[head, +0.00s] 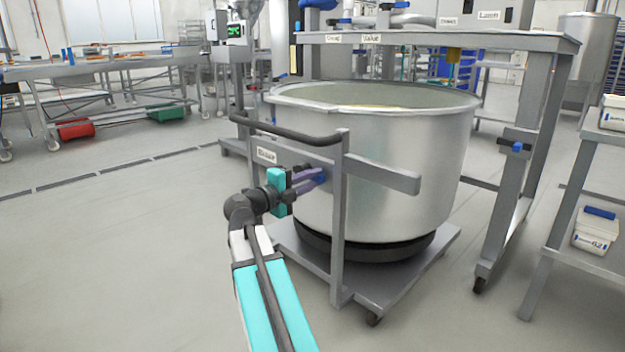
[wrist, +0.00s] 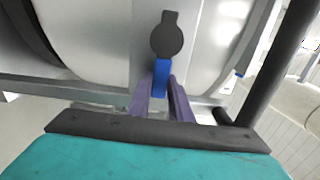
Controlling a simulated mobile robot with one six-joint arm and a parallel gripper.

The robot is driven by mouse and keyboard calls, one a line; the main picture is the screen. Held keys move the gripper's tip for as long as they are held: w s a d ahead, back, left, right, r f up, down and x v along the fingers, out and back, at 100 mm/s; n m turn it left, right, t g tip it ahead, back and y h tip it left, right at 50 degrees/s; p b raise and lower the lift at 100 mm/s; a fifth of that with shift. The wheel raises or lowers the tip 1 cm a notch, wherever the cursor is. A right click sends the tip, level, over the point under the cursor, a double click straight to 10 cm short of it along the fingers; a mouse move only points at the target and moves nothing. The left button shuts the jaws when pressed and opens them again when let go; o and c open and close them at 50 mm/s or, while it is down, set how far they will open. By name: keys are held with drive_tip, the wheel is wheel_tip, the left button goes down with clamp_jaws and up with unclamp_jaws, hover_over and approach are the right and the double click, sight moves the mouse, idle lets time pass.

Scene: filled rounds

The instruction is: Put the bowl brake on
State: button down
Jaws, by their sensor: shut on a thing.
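The large steel bowl (head: 400,160) stands on a wheeled trolley (head: 405,285) with a grey frame and a black push handle (head: 285,130). The brake lever shows in the wrist view as a blue grip (wrist: 161,78) below a dark round pivot (wrist: 167,36), against the bowl's side. The fingers partly hide the lever in the head view.
A label plate (head: 267,156) sits on the trolley frame, close above my gripper. A steel gantry table (head: 440,40) stands behind the bowl. A side table (head: 590,150) with white containers is at right. The floor at left is clear.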

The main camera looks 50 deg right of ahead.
drive_tip(key=shift+f, duration=0.15)
drive_tip(key=c, duration=1.6)
unclamp_jaws()
drive_tip(key=a+p, duration=0.1)
drive_tip(key=a, duration=0.3)
drive_tip(key=a+p, duration=0.2)
drive_tip(key=a, duration=0.3)
drive_tip(key=w+a+p, duration=0.1)
drive_tip(key=a, duration=0.3)
drive_tip(key=shift+a+p, duration=0.3)
drive_tip(key=shift+a, duration=0.1)
